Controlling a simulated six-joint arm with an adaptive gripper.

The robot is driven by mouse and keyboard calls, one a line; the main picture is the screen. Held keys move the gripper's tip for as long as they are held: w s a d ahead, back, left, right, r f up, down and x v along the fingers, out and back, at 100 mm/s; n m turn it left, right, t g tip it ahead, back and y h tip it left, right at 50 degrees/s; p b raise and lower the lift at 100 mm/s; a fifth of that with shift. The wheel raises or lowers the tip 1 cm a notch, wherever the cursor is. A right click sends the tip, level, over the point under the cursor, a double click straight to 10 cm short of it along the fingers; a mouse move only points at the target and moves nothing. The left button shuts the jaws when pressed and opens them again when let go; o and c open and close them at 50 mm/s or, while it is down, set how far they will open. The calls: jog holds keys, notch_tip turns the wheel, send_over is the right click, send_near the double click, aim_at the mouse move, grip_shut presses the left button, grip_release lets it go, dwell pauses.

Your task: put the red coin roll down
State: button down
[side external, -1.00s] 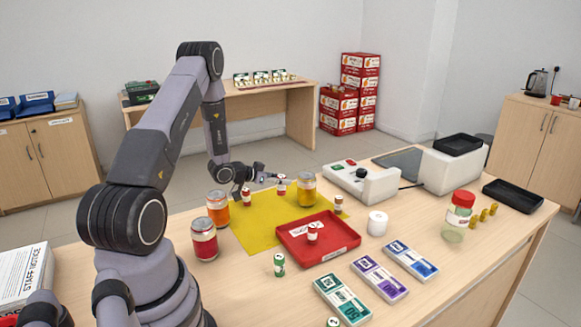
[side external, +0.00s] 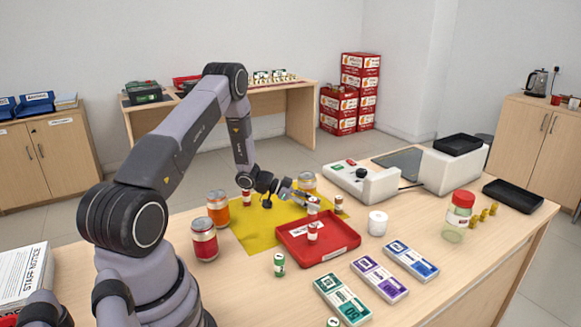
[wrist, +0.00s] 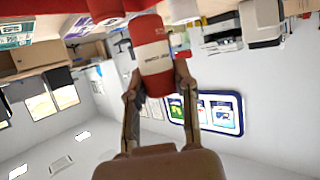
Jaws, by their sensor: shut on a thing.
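My gripper (side external: 300,193) is shut on a red coin roll (side external: 313,205) with a white label. In the side view the roll appears upright, above or just behind the back edge of the red tray (side external: 345,249). I cannot tell its exact height. In the wrist view my fingers (wrist: 157,80) close on both sides of the red coin roll (wrist: 151,52). Another red-and-white roll (side external: 312,233) stands in the tray. A further red-and-white roll (side external: 246,198) stands near the mat's back left, partly close to my wrist.
A yellow mat (side external: 252,236) lies behind the tray, with cans (side external: 218,208) along its left. A brown roll (side external: 339,203), white tub (side external: 377,223), green roll (side external: 279,264) and banknote bundles (side external: 379,278) surround the tray.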

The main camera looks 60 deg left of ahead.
jog(key=w+f, duration=0.1)
jog(key=w+a+f, duration=0.1)
jog(key=shift+w+f, duration=0.15)
jog(key=shift+f, duration=0.25)
jog(key=shift+w+f, duration=0.15)
jog(key=shift+f, duration=0.8)
jog(key=shift+w+f, duration=0.1)
jog(key=shift+f, duration=0.8)
jog(key=shift+f, duration=0.1)
jog(key=c, duration=0.9)
grip_release()
jog(key=shift+o, duration=0.2)
